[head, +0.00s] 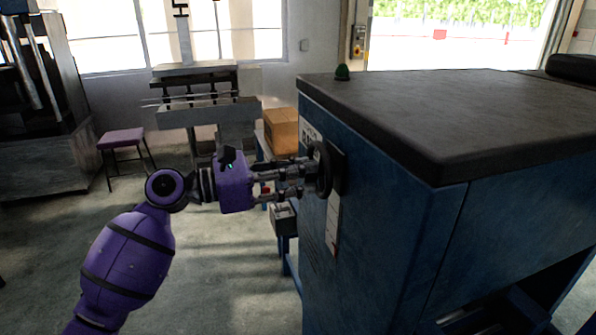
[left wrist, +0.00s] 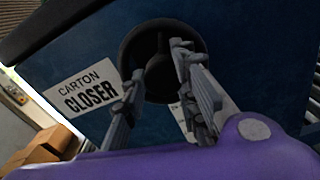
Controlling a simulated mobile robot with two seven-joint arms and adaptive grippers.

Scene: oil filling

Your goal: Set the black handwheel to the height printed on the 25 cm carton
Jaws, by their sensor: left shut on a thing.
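The black handwheel (head: 323,170) sits on the side of the blue machine (head: 375,200). It also shows in the left wrist view (left wrist: 160,50) as a dark ring with a hub. My left gripper (head: 308,175) reaches the wheel from the left and is shut on it; in the wrist view its two fingers (left wrist: 158,75) lie over the wheel's face. A white label reading "CARTON CLOSER" (left wrist: 83,90) is beside the wheel. A pale vertical strip (head: 333,222) is below the wheel; its markings are too small to read. My right gripper is not in view.
A brown carton (head: 281,130) stands behind the machine's left side; cartons also show in the wrist view (left wrist: 42,143). A small grey box (head: 284,219) is below the gripper. A purple stool (head: 121,138) stands at left. Open floor lies between.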

